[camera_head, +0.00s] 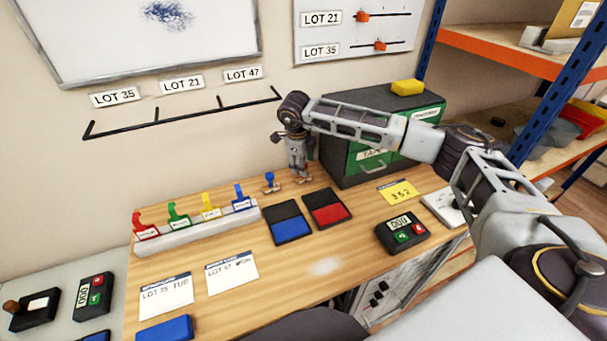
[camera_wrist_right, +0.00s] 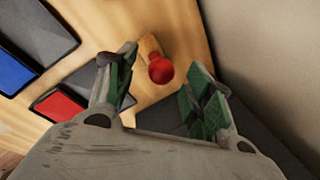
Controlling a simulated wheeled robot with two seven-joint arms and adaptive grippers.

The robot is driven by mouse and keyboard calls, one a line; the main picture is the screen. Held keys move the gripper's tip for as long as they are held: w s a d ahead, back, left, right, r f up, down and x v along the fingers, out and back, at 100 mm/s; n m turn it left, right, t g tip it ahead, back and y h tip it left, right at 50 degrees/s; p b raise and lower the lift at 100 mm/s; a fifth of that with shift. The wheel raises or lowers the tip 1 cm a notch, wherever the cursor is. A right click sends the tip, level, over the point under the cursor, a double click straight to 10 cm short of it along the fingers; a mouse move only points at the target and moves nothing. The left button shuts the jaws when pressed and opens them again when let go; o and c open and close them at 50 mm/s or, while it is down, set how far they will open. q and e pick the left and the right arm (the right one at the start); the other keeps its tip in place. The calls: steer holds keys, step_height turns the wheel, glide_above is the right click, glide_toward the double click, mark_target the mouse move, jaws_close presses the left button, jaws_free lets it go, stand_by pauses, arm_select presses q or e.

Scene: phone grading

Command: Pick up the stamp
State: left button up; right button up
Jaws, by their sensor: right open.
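A stamp with a round red knob (camera_wrist_right: 160,69) and a wooden base stands on the wooden table. It shows between the two fingers of my right gripper (camera_wrist_right: 162,85) in the right wrist view, and the fingers are apart around it without visible contact. In the head view my right gripper (camera_head: 299,177) points down at the back of the table, left of the green cabinet, and largely hides this stamp. A blue-handled stamp (camera_head: 269,181) stands just left of the gripper. My left gripper is not in view.
Blue (camera_head: 288,227) and red (camera_head: 328,209) ink pads lie in front. A rack (camera_head: 195,231) with several coloured clips stands at left. The green cabinet (camera_head: 345,160) is close on the right. A keypad device (camera_head: 402,232) lies at the front right. The wall is close behind.

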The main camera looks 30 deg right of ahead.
steer(key=shift+x, duration=1.55)
steer(key=shift+d, duration=0.15)
steer(key=shift+c, duration=0.2)
steer(key=c, duration=1.1)
steer(key=v, duration=0.2)
steer(key=w+d+v, duration=0.1)
steer(key=v, duration=0.2)
steer(key=b+v, duration=0.1)
steer(key=v, duration=0.2)
steer(key=shift+w+d+r, duration=0.15)
steer(key=shift+w+r, duration=0.05)
steer(key=shift+r, duration=0.9)
